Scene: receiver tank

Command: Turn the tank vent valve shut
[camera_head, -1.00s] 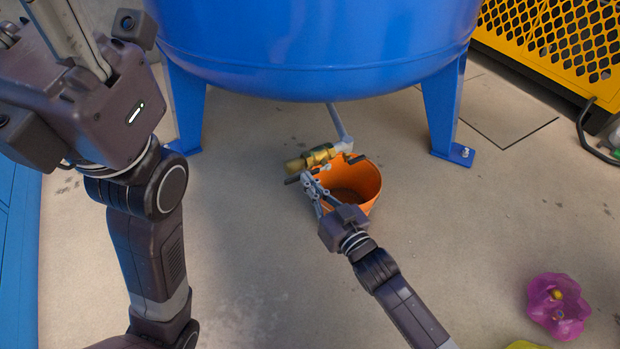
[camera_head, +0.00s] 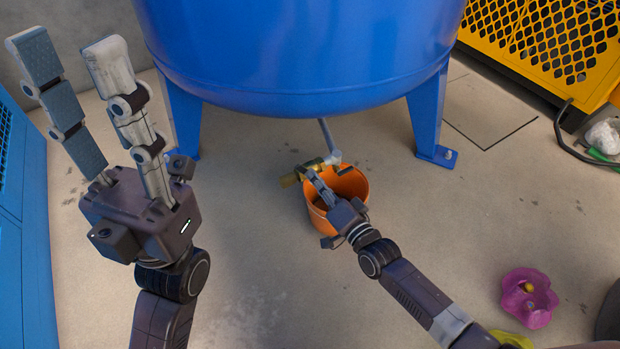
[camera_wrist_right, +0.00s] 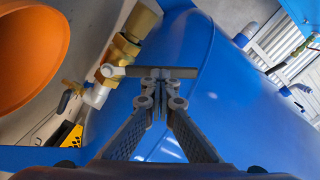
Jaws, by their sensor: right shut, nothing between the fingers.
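The brass vent valve (camera_head: 290,179) sits on a grey pipe below the blue tank (camera_head: 300,60), at the orange bucket's far left rim. It also shows in the right wrist view (camera_wrist_right: 122,50), upper left of my fingers. My right gripper (camera_head: 312,174) is shut and empty, its tips close to the valve over the bucket. In the wrist view its fingers (camera_wrist_right: 160,82) meet below a short grey-and-dark bar; I cannot tell whether this bar is the valve's handle or whether they touch. My left gripper (camera_head: 65,45) is open and empty, raised left of the tank.
The orange bucket (camera_head: 352,187) stands under the valve. Blue tank legs (camera_head: 428,115) stand on both sides. A yellow mesh guard (camera_head: 550,45) is at the back right. A purple flower-shaped object (camera_head: 528,300) lies at the lower right. The floor in front is largely clear.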

